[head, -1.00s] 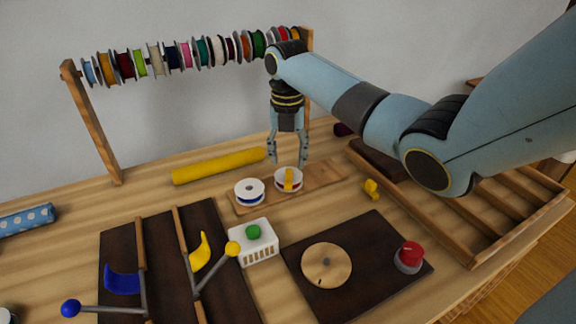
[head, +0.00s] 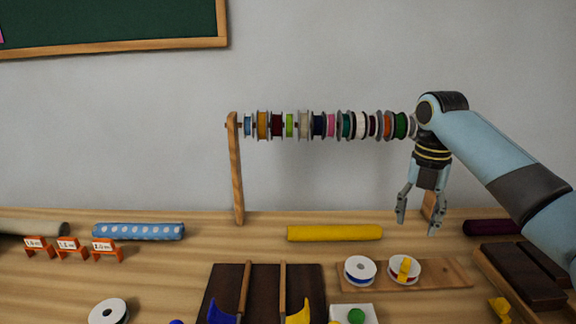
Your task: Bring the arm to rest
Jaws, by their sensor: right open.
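My right gripper (head: 418,215) shows in the head view. It points down with its fingers apart and nothing between them. It hangs in front of the right post of the spool rack, above and behind the wooden board (head: 450,275). On that board are a white-and-blue spool (head: 360,269) and a white-and-red spool (head: 396,277) with a yellow piece (head: 404,268) on it. The gripper is apart from both spools. My left gripper is not in view.
A rack of ribbon spools (head: 305,125) stands at the back, partly hidden by my right arm. A yellow roll (head: 335,233) and a blue dotted roll (head: 138,231) lie on the table. Orange tags (head: 72,248) stand left. A wooden tray (head: 520,275) is at the right. The left-middle table is mostly clear.

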